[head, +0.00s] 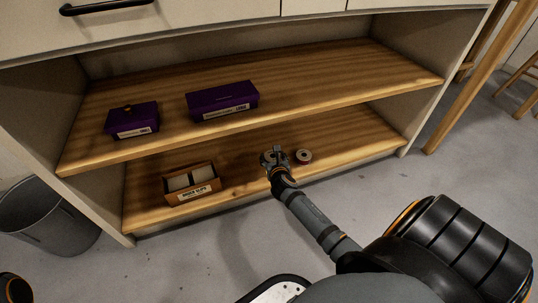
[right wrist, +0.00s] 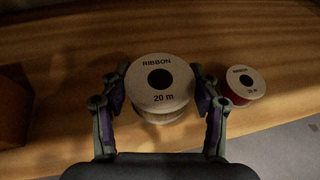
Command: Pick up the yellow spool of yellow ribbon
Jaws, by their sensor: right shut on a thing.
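A spool (right wrist: 160,86) with a tan card face reading "RIBBON 20 m" stands between the fingers of my right gripper (right wrist: 162,108) in the right wrist view. Its ribbon edge looks pale, and its yellow colour is hard to tell in this dim light. The fingers are shut on its sides. In the head view my right gripper (head: 273,156) is at the lower shelf, and it largely hides the spool. A second spool (right wrist: 243,83) with red ribbon stands just right of the gripper, and it also shows in the head view (head: 304,156). My left gripper is out of view.
On the lower shelf (head: 350,141), an open brown box (head: 196,193) with pale contents stands to the left. Two purple boxes (head: 132,120) (head: 222,100) sit on the upper shelf (head: 330,78), which overhangs. A grey bin (head: 45,215) stands on the floor at left.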

